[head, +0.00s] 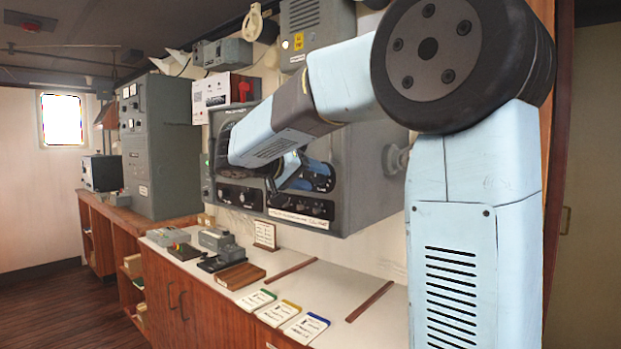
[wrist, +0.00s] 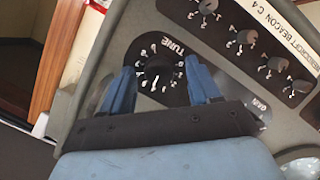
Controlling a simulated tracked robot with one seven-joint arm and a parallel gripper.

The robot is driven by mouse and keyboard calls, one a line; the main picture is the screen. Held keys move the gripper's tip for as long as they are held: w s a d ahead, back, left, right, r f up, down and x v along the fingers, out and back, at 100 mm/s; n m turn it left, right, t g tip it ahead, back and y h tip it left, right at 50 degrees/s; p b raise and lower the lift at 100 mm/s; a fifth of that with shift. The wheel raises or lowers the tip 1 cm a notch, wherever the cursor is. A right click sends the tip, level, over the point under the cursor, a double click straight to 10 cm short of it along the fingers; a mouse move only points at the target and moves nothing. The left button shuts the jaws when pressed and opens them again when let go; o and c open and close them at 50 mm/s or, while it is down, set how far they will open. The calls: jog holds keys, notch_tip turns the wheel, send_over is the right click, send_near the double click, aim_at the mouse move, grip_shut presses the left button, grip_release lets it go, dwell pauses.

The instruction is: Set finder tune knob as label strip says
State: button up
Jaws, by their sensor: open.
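The finder (head: 365,165) is a grey cabinet on the wall in the head view. In the wrist view its black round tune knob (wrist: 158,74) sits on a dark dial plate with white numbers, under the word TUNE. My gripper (wrist: 161,80) is open, its two blue fingers on either side of the knob; I cannot tell whether they touch it. The knob's setting is too small to read. A white label strip (wrist: 285,32) at the upper right seems to read "...croft beacon C-4", partly cut off. In the head view my arm hides the knob.
Several smaller knobs (wrist: 247,37) lie beside the label strip. A gain dial (wrist: 258,108) is partly hidden by my right finger. Below the finder, the counter holds a telegraph key (head: 222,250), a framed notice (head: 265,235) and cards with green, yellow and blue edges (head: 280,313).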

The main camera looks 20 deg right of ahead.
jog(key=shift+c, duration=0.2)
jog(key=c, duration=1)
jog(key=shift+n+g+h, duration=0.3)
jog(key=shift+n, duration=0.4)
jog(key=shift+a+f, duration=0.1)
jog(key=o, duration=1)
jog(key=shift+o, duration=0.2)
jog(key=v, duration=1.3)
jog(key=shift+a, duration=0.35)
